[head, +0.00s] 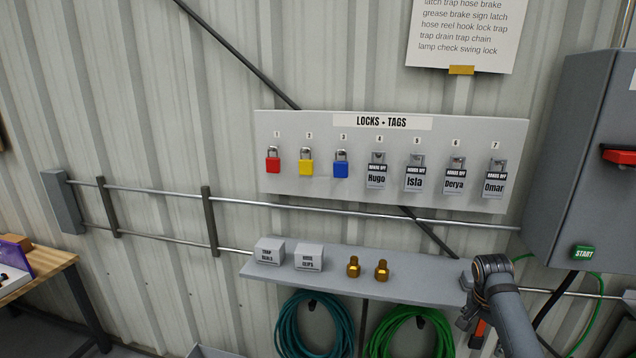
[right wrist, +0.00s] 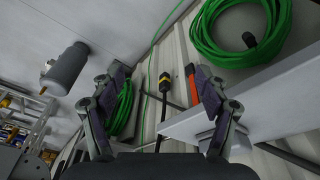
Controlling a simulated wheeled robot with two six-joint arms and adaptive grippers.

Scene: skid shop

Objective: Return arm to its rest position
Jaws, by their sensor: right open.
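My right arm (head: 512,318) comes in at the lower right in the head view, in front of the right end of the grey shelf. My right gripper (head: 472,312) shows small and partly hidden there, beside the shelf's end. In the right wrist view my right gripper (right wrist: 160,80) has its two fingers spread wide with nothing held between them. My left arm and left gripper are not in either view.
A grey shelf (head: 330,285) holds two small boxes and two brass fittings. A teal hose (head: 300,325) and a green hose (head: 388,345) hang below. A lock board (head: 340,193) is above. A grey cabinet (head: 578,150) with a red handle (head: 618,156) stands right.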

